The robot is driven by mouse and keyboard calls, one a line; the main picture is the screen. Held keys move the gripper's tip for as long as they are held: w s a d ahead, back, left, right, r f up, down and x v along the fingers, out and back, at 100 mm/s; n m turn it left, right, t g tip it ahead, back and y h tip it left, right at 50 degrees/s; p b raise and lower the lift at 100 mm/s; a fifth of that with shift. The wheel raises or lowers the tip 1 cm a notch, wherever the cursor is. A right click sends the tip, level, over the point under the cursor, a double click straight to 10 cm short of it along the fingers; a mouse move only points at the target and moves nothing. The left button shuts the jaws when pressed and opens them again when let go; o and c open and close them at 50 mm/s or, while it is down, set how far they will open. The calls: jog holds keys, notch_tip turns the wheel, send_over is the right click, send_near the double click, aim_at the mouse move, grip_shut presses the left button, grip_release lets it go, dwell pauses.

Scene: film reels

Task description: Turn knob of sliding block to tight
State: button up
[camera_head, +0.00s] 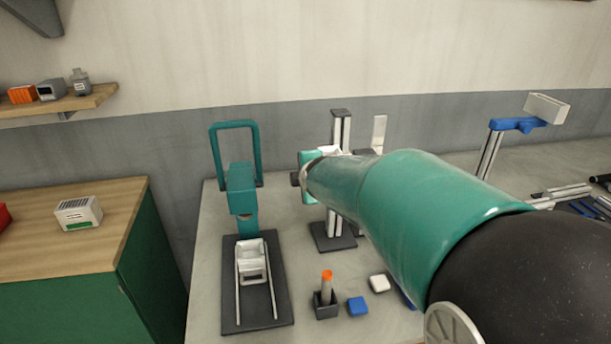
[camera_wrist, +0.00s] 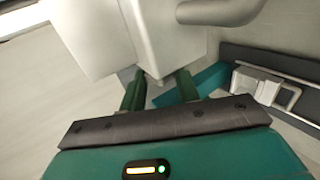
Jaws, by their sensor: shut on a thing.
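The upright metal rail (camera_head: 346,132) stands on a dark base plate on the bench, beyond my arm in the head view. The pale sliding block (camera_wrist: 95,32) fills the upper left of the wrist view. My gripper (camera_wrist: 159,84) has its two green fingers on either side of a pale part at the block's lower end. It is shut on this part, which I take to be the knob. The contact is partly hidden by the block, and the knob's marking or turn angle does not show. In the head view my arm hides most of the block and the fingers.
A teal press-like device (camera_head: 241,190) stands to the left on a dark plate. An orange-topped piece in a dark holder (camera_head: 326,305), a blue block (camera_head: 357,306) and a white block (camera_head: 379,283) lie nearer. A blue-topped post (camera_head: 517,124) stands at right.

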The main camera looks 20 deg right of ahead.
jog(key=shift+a+f+t, duration=0.1)
jog(key=shift+f+t, duration=0.1)
jog(key=shift+t, duration=0.6)
jog(key=shift+s+f+t+h, duration=0.15)
jog(key=shift+t+h, duration=0.1)
jog(key=shift+t, duration=0.85)
jog(key=shift+w+f+t+h, duration=0.1)
jog(key=shift+f+t+h, duration=0.15)
jog(key=shift+t, duration=0.85)
jog(key=shift+s+f+t+h, duration=0.1)
jog(key=shift+t+h, duration=0.2)
jog(key=shift+t, duration=0.8)
jog(key=o, duration=1)
jog(key=shift+c, duration=0.2)
